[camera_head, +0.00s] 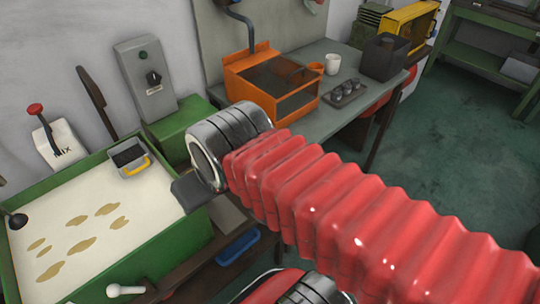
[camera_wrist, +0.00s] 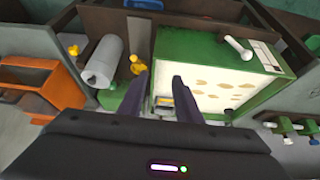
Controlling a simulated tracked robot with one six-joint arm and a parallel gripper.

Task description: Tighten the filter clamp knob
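My gripper (camera_head: 190,190) shows in the head view as a dark shape at the right edge of the green tank. In the wrist view its two dark fingers (camera_wrist: 158,84) are apart with nothing held between them. A small grey box with a yellow handle (camera_head: 130,160) sits at the tank's far edge; it shows between the fingers in the wrist view (camera_wrist: 163,102). The filter clamp knob cannot be told for sure. A yellow knob-like piece (camera_wrist: 138,65) lies beyond the left fingertip, and another yellow piece (camera_wrist: 74,50) is left of a white roll (camera_wrist: 104,62).
The green tank (camera_head: 185,240) holds pale liquid with brown patches. A red-topped mix lever (camera_head: 36,110) and a grey switch box (camera_head: 146,78) stand behind it. An orange bin (camera_head: 250,72), a cup (camera_head: 333,63) and a tray (camera_head: 345,92) stand on the bench.

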